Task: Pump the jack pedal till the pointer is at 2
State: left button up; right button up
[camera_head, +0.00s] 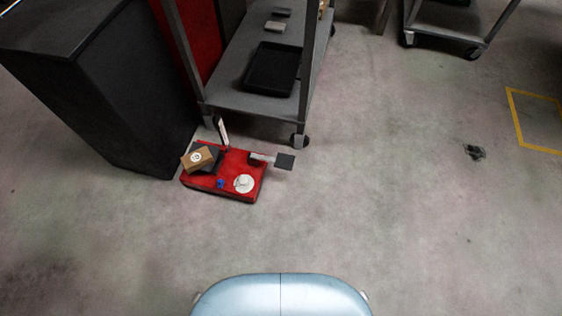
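A red jack (235,177) lies on the floor left of the middle of the head view, in front of a grey cart. Its dark pedal (285,161) sticks out to the right on a short light arm. A white upright strip (222,132) stands at the jack's back; its marks and any pointer are too small to read. On the jack are a small brown box (199,157) with a white round label, a white round part (244,183) and a small blue knob (221,184). Neither of my grippers is in view.
The grey cart (240,100) with a black tray (271,68) stands right behind the jack. A black cabinet (110,85) stands to the left. A dark scrap (474,152) lies at right near a yellow floor marking (516,117). The floor in front is clear.

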aim_at(283, 160)
jog(key=k+l, duration=0.6)
jog(key=k, duration=0.25)
